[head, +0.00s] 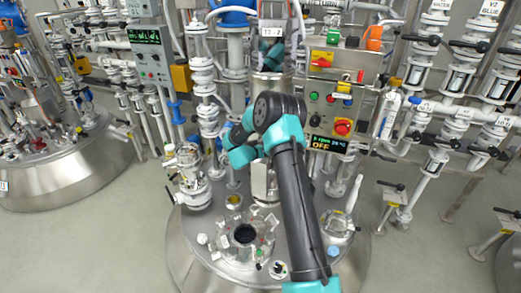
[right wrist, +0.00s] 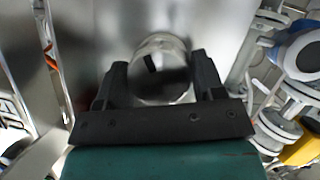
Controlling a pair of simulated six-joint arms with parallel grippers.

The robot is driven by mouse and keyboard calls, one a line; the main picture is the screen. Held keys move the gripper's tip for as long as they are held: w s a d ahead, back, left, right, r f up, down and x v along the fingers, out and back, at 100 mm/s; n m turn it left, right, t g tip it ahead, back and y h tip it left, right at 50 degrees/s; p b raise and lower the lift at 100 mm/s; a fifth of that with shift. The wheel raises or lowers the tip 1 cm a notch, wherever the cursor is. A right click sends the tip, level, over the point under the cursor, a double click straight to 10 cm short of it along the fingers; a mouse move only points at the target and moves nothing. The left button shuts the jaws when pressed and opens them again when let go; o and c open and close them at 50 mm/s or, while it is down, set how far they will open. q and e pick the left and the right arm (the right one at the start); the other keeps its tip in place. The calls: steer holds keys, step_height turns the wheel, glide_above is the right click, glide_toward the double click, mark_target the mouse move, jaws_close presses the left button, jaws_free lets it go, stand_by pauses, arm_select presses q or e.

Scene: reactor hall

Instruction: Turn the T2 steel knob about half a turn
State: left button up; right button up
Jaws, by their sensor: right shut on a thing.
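In the right wrist view, my right gripper (right wrist: 158,80) is shut on a round steel knob (right wrist: 160,46), with one dark finger on each side of it. The knob's face is shiny and carries a short dark mark left of its middle. A smooth steel surface lies behind it. In the head view my right arm comes in from the bottom and bends in front of the reactor's middle. It hides the knob and the gripper's fingers there. A small label (head: 272,32) on the steel column above is too small to read surely. My left gripper is not in view.
A control box (head: 335,115) with coloured buttons and an "OFF" display stands right of my arm. White valves and pipes (head: 200,80) crowd the left. The reactor lid (head: 220,255) with fittings lies below. Another vessel (head: 70,175) stands far left, with open floor between.

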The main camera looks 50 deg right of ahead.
stand_by(0.4)
steer(key=o, duration=0.8)
steer(key=v, duration=1.7)
steer(key=shift+s, duration=0.2)
steer(key=shift+a+r, duration=0.15)
